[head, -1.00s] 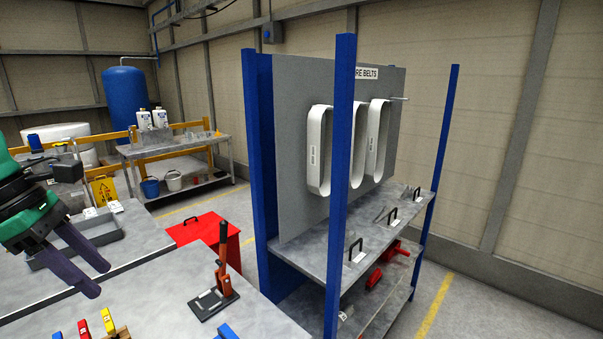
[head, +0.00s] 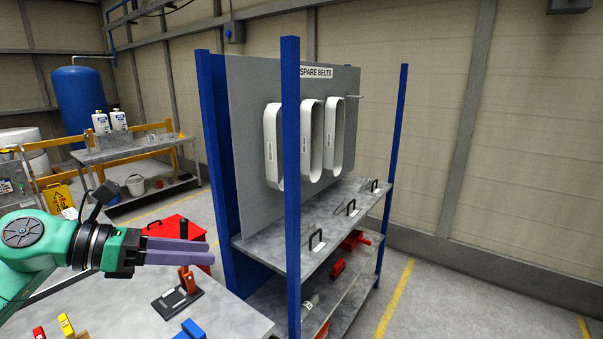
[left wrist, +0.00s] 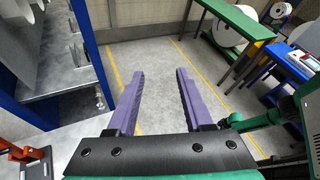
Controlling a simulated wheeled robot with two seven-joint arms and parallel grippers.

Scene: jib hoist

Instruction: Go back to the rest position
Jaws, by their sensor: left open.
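My left gripper (head: 180,250) comes in from the left in the head view, above the metal worktable (head: 235,318), with its purple fingers pointing right. In the left wrist view its two fingers (left wrist: 159,88) stand wide apart with only floor between them, so it is open and empty. Part of the orange-handled tool on a dark base (head: 178,300) sits just below the fingers in the head view. My right gripper is not in the head view.
A blue-post rack (head: 292,190) with hanging spare belts (head: 311,140) stands right of the fingers. A red cabinet (head: 170,232) stands behind them. Small coloured blocks (head: 66,325) lie at the table's front. The left wrist view shows a green bench (left wrist: 230,22) and open floor (left wrist: 160,60).

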